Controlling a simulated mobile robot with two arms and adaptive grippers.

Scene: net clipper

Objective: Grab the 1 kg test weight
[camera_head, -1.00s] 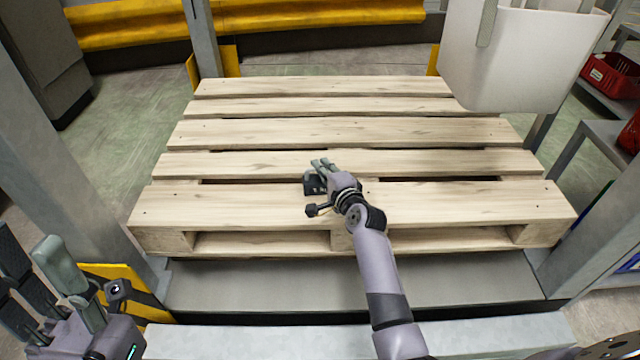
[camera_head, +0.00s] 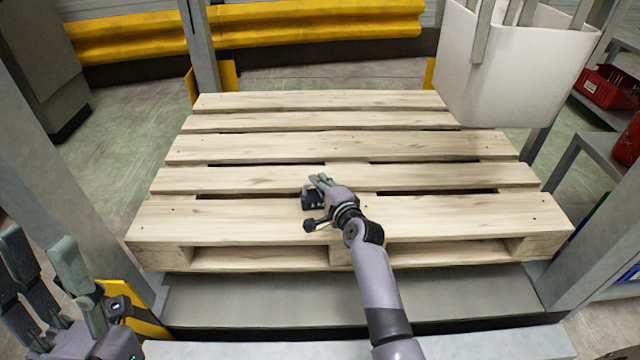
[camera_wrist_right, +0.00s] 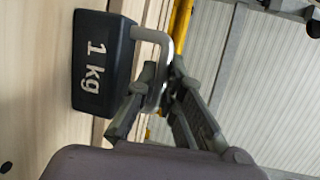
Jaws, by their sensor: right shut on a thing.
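The 1 kg test weight (camera_wrist_right: 100,65) is a dark block marked "1 kg" with a light metal handle (camera_wrist_right: 155,40), large in the right wrist view. In the head view the weight (camera_head: 311,201) is a small dark shape beside my right gripper (camera_head: 318,184), partly hidden by it. My right gripper's fingers (camera_wrist_right: 155,90) are shut on the weight's handle. The weight is over the near part of the pallet; I cannot tell whether it touches the slats. My left gripper (camera_head: 50,285) is open and empty at the lower left, with its fingers pointing up.
The wooden pallet (camera_head: 220,215) is otherwise bare, with gaps between its slats. A large white bin (camera_head: 510,70) hangs above its far right corner. Grey posts (camera_head: 60,170) stand at both sides. Red crates (camera_head: 610,88) sit on a shelf at the right.

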